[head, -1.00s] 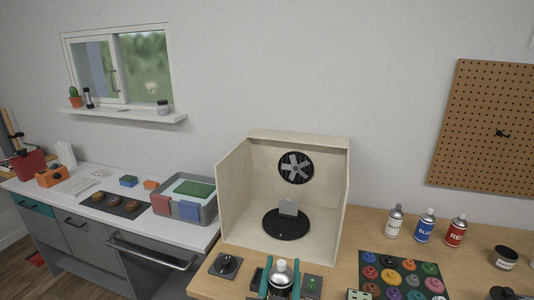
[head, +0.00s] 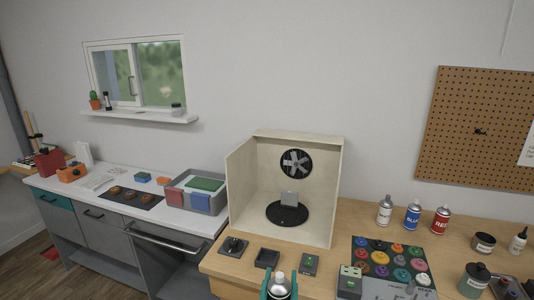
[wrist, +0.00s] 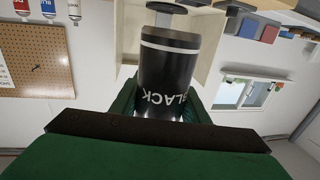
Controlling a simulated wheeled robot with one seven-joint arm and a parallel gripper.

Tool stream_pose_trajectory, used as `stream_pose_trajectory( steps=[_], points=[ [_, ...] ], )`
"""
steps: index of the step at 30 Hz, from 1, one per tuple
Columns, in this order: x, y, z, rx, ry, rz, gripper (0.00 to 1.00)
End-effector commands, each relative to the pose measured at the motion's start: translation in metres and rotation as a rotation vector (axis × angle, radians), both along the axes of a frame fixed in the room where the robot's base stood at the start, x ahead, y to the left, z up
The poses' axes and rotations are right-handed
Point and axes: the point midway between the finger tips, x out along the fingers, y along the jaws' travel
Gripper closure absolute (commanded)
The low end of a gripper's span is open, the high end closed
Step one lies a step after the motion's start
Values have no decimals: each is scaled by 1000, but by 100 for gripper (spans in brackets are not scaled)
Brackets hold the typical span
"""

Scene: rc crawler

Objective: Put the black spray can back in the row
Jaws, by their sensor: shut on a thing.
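The black spray can (wrist: 168,75) is held in my gripper, its BLACK label upside down in the wrist view. In the head view the can (head: 280,286) shows its silver top at the bottom edge, and my gripper (head: 279,294) has a teal finger on each side of it. The can's lower part is cut off there. The row on the wooden bench holds a white-labelled can (head: 384,212), a blue can (head: 412,216) and a red can (head: 441,221), all upright. My gripper is in front of the row and left of it.
A spray booth (head: 240,190) with a fan and a black turntable stands left of the row. A mat (head: 358,242) of colored paint pots lies in front of the cans. Jars and bottles (head: 484,243) stand at the right. Small boxes (head: 267,258) sit before the booth.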

Motion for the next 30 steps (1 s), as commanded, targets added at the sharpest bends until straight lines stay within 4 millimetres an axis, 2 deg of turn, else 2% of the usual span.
stream_pose_trajectory(
  steps=[8, 11, 16, 20, 24, 27, 30],
  points=[
    [27, 9, -67, 0, 8, 37, 85],
    [36, 13, -107, 1, 10, 57, 85],
    [38, 22, -193, 3, 14, 91, 85],
    [27, 26, -258, 3, 13, 111, 85],
    [3, 30, -325, 0, 12, 125, 85],
    [-19, 33, -365, 1, 11, 132, 85],
    [-40, 34, -397, 1, 8, 136, 85]
  ],
)
